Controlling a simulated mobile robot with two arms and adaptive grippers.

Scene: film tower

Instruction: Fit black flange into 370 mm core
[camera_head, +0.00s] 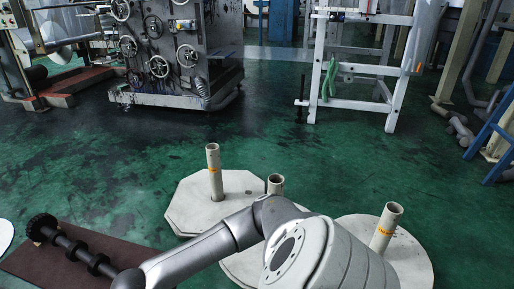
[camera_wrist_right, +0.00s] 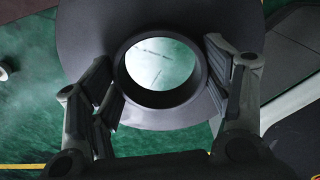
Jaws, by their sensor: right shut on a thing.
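In the right wrist view my right gripper (camera_wrist_right: 165,88) is shut on the black flange (camera_wrist_right: 88,32), with a finger on each side of its raised collar. Green floor shows through the flange's round hole. In the head view three pale tubular cores stand upright on pale boards: one at the back left (camera_head: 214,172), one in the middle (camera_head: 275,184) and one at the right (camera_head: 386,228). The left and right ones show an orange band; I cannot tell which is 370 mm. An arm of mine partly covers the middle core's board. Neither gripper shows in the head view.
A brown mat (camera_head: 40,262) at the lower left bears a dark shaft with several black rings (camera_head: 75,246). A machine with handwheels (camera_head: 160,50) and a white frame (camera_head: 355,68) stand at the back. Green floor between them and the boards is clear.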

